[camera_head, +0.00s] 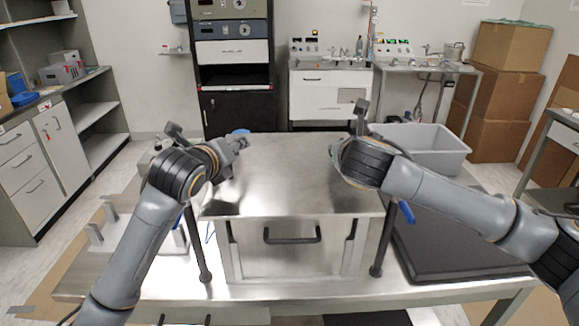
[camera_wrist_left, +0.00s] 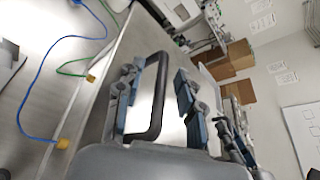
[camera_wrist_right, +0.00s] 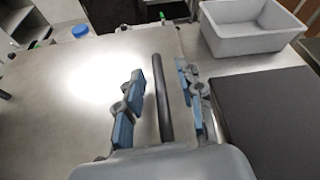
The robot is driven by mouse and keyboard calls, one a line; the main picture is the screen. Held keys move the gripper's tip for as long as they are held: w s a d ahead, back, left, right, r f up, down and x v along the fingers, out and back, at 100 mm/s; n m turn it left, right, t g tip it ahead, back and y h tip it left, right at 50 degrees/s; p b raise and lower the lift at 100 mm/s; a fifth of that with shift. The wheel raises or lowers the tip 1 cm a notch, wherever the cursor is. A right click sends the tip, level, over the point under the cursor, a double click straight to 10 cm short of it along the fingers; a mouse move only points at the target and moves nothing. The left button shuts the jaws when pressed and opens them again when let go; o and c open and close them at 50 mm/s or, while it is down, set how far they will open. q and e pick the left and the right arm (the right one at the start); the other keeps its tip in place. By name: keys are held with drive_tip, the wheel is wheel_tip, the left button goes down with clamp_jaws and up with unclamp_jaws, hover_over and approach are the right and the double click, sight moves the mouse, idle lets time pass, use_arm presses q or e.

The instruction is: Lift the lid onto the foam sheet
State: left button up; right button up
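The lid (camera_head: 285,185) is a shiny steel plate lying flat on top of a steel box (camera_head: 290,258). The foam sheet (camera_head: 455,245) is a dark slab on the bench to the right of the box; it also shows in the right wrist view (camera_wrist_right: 268,115). My left gripper (camera_head: 236,146) is at the lid's left side, its open fingers on either side of a black handle (camera_wrist_left: 158,100). My right gripper (camera_head: 348,138) is over the lid's right part, its open fingers on either side of a black bar handle (camera_wrist_right: 163,100). Contact with the handles cannot be told.
A grey bin (camera_head: 425,145) stands behind the foam sheet, to the right of the lid. The box front has a black handle (camera_head: 292,238). Blue and green cables (camera_wrist_left: 45,75) run left of the box. The foam sheet's top is bare.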

use_arm(q)
clamp_jaws()
use_arm(e)
clamp_jaws()
